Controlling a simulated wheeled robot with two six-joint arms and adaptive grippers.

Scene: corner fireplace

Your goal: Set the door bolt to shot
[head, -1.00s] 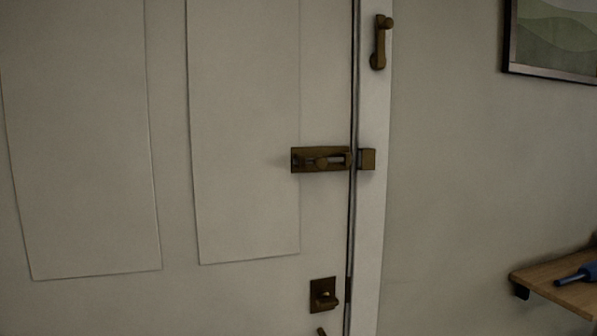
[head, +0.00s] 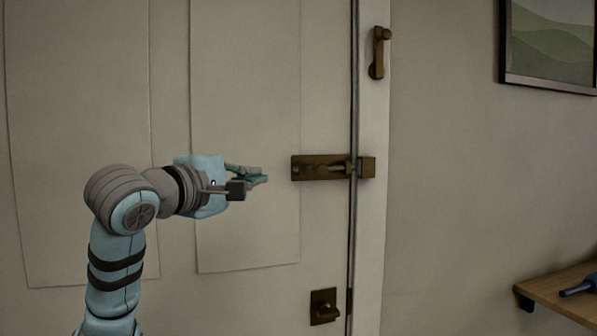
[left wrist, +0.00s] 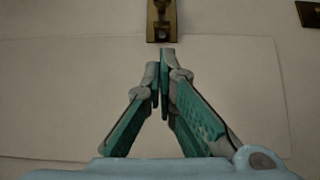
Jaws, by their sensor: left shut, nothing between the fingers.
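The door bolt (head: 318,168) is a brass plate with a sliding rod and knob, mounted level on the pale door (head: 244,100). Its rod reaches right across the gap at the door edge to the brass keeper (head: 367,167) on the frame. The near end of the bolt plate shows at the top of the left wrist view (left wrist: 161,30). My left gripper (head: 265,178) is shut and empty, left of the bolt plate and apart from it in the head view. Its fingertips also show in the left wrist view (left wrist: 162,60), just below the plate. My right gripper is out of view.
A brass latch lever (head: 378,52) hangs on the frame above. A thumb-turn plate (head: 323,307) is below the bolt. A wooden shelf (head: 550,294) with a blue tool (head: 580,287) is at lower right, a picture (head: 550,45) at upper right.

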